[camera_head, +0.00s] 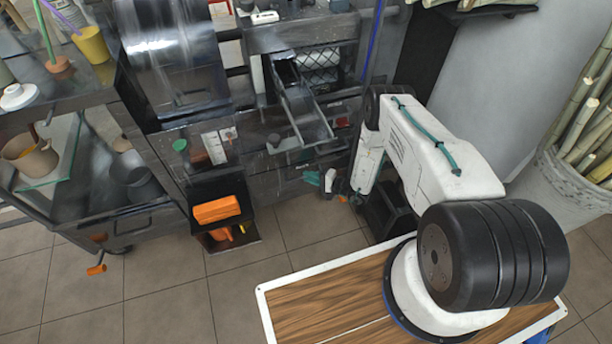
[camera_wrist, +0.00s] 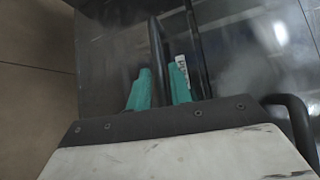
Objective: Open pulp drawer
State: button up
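The sugarcane press (camera_head: 262,100) stands at the back in the head view. Its dark lower front, with the drawer (camera_head: 300,178), is partly hidden by my arm. My gripper (camera_head: 318,181) is low at this front, its teal fingers small in the head view. In the wrist view, the teal fingers (camera_wrist: 160,85) are close together on either side of a dark bar-shaped handle (camera_wrist: 156,45), which fills the narrow gap between them. The gripper looks shut on this bar. The drawer front looks flush with the press in the head view, though the arm covers part of it.
An orange box (camera_head: 217,210) sits on a low black shelf left of the gripper. A metal trough (camera_head: 300,112) juts out above. A wooden-topped base (camera_head: 325,300) is in front. Sugarcane stalks (camera_head: 592,115) stand in a white bin at right.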

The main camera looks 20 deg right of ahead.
jog(key=shift+x, duration=1)
grip_shut()
